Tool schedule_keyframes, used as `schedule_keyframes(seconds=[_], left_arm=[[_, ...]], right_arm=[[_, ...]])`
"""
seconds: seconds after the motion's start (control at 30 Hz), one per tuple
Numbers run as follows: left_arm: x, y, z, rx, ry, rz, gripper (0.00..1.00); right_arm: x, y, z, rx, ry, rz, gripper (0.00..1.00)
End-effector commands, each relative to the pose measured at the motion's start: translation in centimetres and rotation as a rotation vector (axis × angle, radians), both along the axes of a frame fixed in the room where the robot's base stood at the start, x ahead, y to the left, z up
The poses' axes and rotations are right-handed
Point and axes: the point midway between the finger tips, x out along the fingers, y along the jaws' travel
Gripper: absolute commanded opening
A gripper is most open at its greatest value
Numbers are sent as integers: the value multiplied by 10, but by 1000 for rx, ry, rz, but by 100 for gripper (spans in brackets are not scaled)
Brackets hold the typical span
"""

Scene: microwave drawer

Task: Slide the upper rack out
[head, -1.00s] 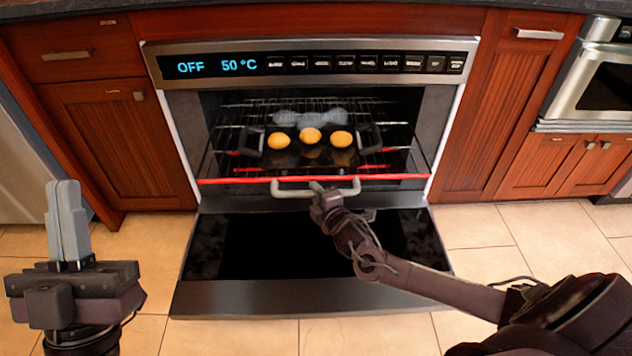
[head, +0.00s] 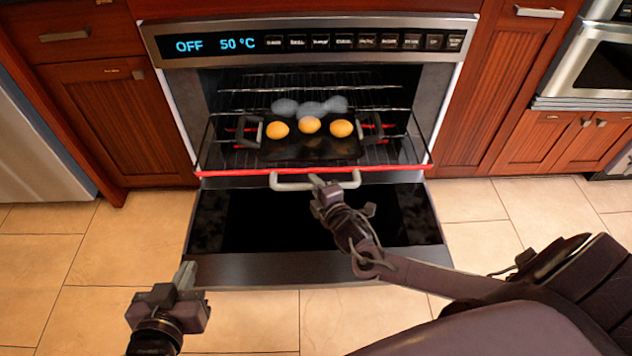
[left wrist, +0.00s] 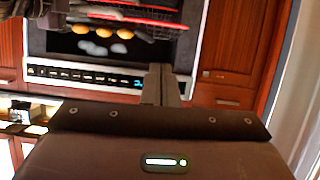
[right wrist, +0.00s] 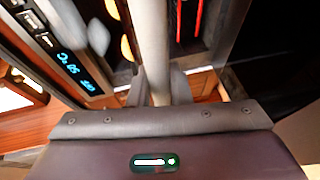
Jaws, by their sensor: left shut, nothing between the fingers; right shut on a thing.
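The upper rack (head: 390,150) is a wire rack with a red front rail (head: 230,172) and a grey handle (head: 290,186) at its front. It sits inside the open oven, its red front edge at the oven's mouth. My right gripper (head: 318,184) is shut on the rack's handle near its middle; in the right wrist view the grey bar (right wrist: 150,45) runs between the fingers. My left gripper (head: 184,275) is shut and empty, low at the left, apart from the oven. Its closed fingers show in the left wrist view (left wrist: 160,85).
A dark tray (head: 300,150) with orange round items (head: 310,125) and grey ones behind stands on the rack. The oven door (head: 215,270) hangs open below the rack. Red-brown cabinets (head: 110,130) flank the oven. Tiled floor at left is clear.

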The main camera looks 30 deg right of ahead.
Motion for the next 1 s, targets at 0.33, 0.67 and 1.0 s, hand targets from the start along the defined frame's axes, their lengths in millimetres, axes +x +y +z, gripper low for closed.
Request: schedule_keyframes(seconds=[0.33, 0.67, 1.0], left_arm=[[-1, 0, -2, 3, 7, 0, 0], [-1, 0, -2, 3, 7, -1, 0], [-11, 2, -18, 37, 91, -6, 0]], right_arm=[[0, 0, -1, -1, 1, 0, 0], [0, 0, 0, 0, 0, 0, 40], [-9, 1, 2, 0, 1, 0, 40]])
